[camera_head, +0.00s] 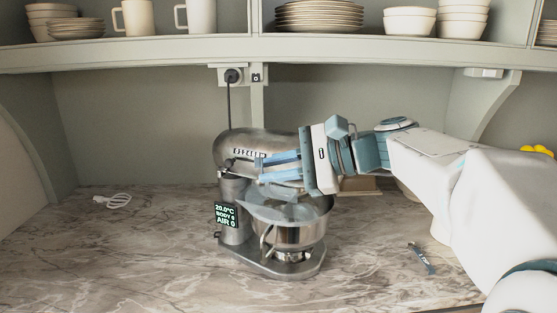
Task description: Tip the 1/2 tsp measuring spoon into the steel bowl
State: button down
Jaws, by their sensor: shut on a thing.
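The steel bowl (290,237) sits in the stand mixer (236,200) in the middle of the counter, with a clear guard (280,208) over its mouth. My gripper (264,167) reaches in from the right, its blue fingers level just above the bowl and beside the mixer head. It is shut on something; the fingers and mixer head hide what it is. A small blue-grey measuring spoon (421,258) with white lettering lies on the counter at the right, apart from the gripper. Its lettering is too small to read. The bowl's inside is hidden.
A shelf (150,57) with plates, cups and bowls hangs above. The mixer's cord runs up to a wall socket (232,76).

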jog(key=h+p, duration=0.1)
jog(key=p, duration=0.1)
jog(key=a+h+p, duration=0.1)
jog(key=p, duration=0.1)
jog(key=shift+a+r+n+h, duration=0.15)
jog(key=shift+r+n+h, duration=0.15)
jog(key=shift+h, duration=0.1)
jog(key=shift+a+r+g+h+p, duration=0.2)
jog(key=shift+a+g+h+p, duration=0.15)
jog(key=shift+h+p, duration=0.45)
jog(key=a+h+p, duration=0.1)
jog(key=p, duration=0.2)
jog(key=a+h+p, duration=0.1)
jog(key=h+p, duration=0.1)
jog(key=p, duration=0.1)
jog(key=shift+f+n, duration=0.25)
jog(key=shift+n, duration=0.15)
jog(key=shift+h+p, duration=0.3)
jog(key=shift+p, duration=0.05)
